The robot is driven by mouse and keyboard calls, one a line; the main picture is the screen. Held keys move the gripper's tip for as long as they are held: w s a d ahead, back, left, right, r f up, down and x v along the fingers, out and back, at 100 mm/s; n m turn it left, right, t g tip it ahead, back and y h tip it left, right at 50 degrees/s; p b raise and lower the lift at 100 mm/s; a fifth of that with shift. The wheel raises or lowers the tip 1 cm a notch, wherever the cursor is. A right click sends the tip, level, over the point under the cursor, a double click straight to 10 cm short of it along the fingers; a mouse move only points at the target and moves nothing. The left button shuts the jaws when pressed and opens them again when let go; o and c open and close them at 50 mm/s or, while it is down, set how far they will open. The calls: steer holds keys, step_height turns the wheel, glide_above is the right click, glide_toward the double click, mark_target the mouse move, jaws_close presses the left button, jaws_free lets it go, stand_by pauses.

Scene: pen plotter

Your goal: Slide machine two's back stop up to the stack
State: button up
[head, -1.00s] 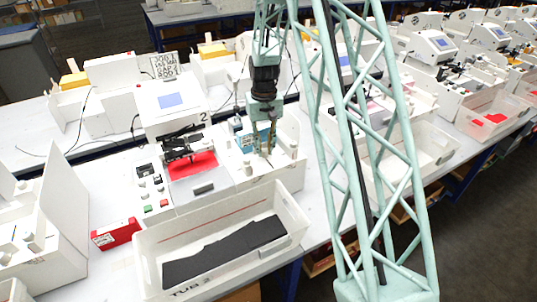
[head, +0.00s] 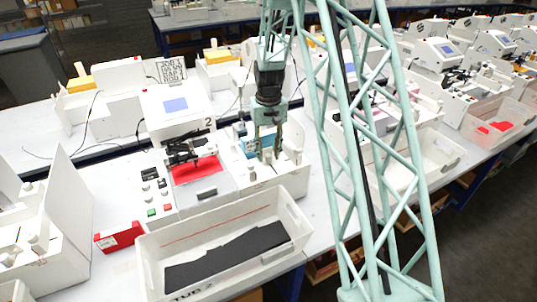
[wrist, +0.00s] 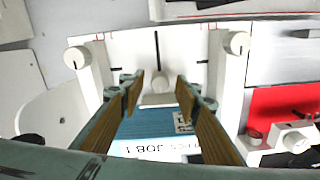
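Machine two (head: 178,112), marked 2, stands left of centre in the head view. A blue stack (wrist: 150,125) with a white label reading JOB 1 lies in its feed bay, partly hidden by my fingers. The white back stop (wrist: 158,99) sits in the middle of the bay, below a dark slot, close to the stack's edge; whether they touch I cannot tell. My gripper (wrist: 161,80), also in the head view (head: 267,157), is open. Its wood-faced fingers are on either side of the back stop, with gaps visible.
White side guides with round knobs (wrist: 75,57) (wrist: 238,42) flank the bay. The red sheet (head: 195,169) lies beside it. A tub (head: 290,252) with dark material stands in front, and a red box (head: 119,235) is at its left.

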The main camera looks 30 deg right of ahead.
mark_target(268, 155)
step_height(268, 155, up, 12)
steer(key=shift+f, duration=0.2)
stand_by(0.5)
steer(key=shift+c, duration=0.5)
